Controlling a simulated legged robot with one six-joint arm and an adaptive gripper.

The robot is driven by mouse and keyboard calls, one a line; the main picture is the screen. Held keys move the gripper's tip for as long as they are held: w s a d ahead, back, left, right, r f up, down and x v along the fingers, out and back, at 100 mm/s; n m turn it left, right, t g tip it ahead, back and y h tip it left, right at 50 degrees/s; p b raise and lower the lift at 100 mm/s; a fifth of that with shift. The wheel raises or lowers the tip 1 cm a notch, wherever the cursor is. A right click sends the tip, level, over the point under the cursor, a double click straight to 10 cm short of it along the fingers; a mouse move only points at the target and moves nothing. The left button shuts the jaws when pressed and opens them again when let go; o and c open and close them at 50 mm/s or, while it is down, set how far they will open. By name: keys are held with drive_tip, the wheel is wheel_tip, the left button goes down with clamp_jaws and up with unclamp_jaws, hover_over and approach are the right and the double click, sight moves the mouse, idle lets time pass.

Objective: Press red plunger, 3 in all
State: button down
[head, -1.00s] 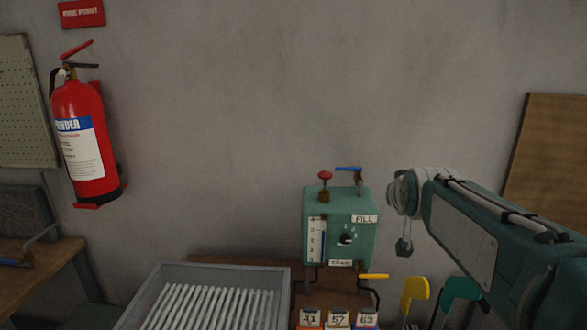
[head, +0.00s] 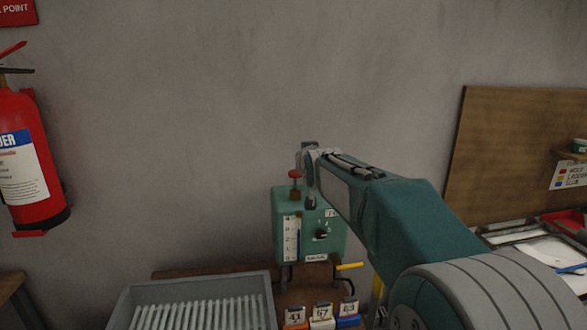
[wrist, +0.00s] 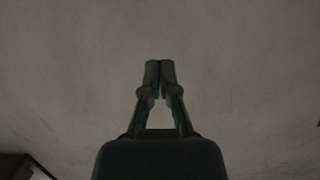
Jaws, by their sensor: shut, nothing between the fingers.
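The red plunger (head: 295,174) stands up on a brass-coloured stem on top of the green box (head: 284,204), toward its left side. It looks raised. The end of my arm is just right of the plunger in the head view and overlaps the box's top right; I cannot tell whether it touches. My gripper (wrist: 160,66) shows in the wrist view with its fingers together, empty, against the plain wall. The plunger does not show in the wrist view. The box's front has a gauge (head: 291,238) with a blue column and a black knob (head: 321,233).
A grey tray of white rods (head: 195,281) is at lower left. Several small numbered containers (head: 321,315) stand below the box, near a yellow handle (head: 350,266). A fire extinguisher (head: 24,165) hangs at left. A wooden board (head: 505,150) is at right.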

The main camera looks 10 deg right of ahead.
hover_over(295, 179)
drive_tip(key=s, duration=0.1)
wheel_tip(295, 179, down, 2)
drive_tip(key=shift+s+f, duration=0.1)
drive_tip(key=shift+f, duration=2.15)
drive_tip(key=shift+f, duration=1.9)
drive_tip(key=v, duration=1.1)
drive_tip(key=shift+s+r, duration=0.15)
drive_tip(key=shift+s, duration=0.2)
